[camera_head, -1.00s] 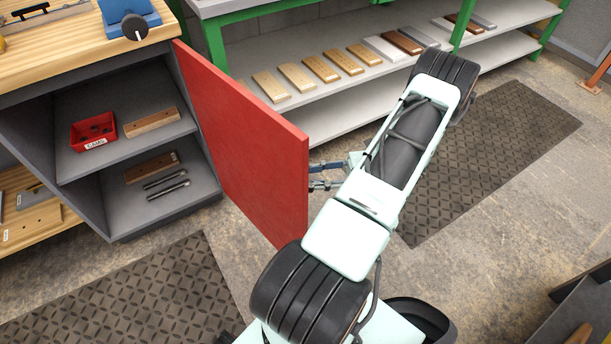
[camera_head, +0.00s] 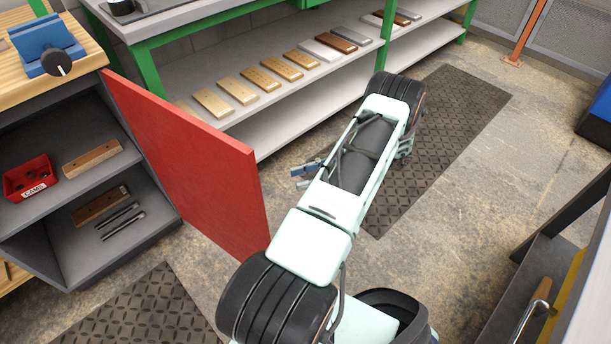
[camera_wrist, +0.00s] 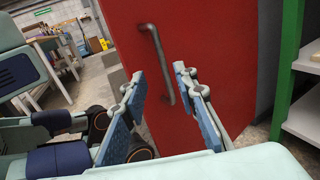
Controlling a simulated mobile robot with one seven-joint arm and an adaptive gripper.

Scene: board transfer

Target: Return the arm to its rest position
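My arm is folded, its pale links and black joints filling the middle of the head view. My gripper (camera_wrist: 158,82) is seen in the wrist view with its two blue-padded fingers apart and nothing between them. In the head view its fingertips (camera_head: 305,172) poke out left of the arm, partly hidden by it. The red cabinet door (camera_head: 190,165) stands open to the left of the gripper. In the wrist view the red door (camera_wrist: 215,50) fills the background beyond the fingers, and its metal handle (camera_wrist: 158,62) shows behind the gap between them, apart from the fingers as far as I can see.
The open cabinet (camera_head: 130,215) holds a red bin (camera_head: 30,178), wooden boards and dark rods. A green-framed bench (camera_head: 150,70) has a lower shelf with several boards. A dark cart (camera_head: 545,265) stands at right. The floor mat (camera_head: 450,130) beyond my arm is clear.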

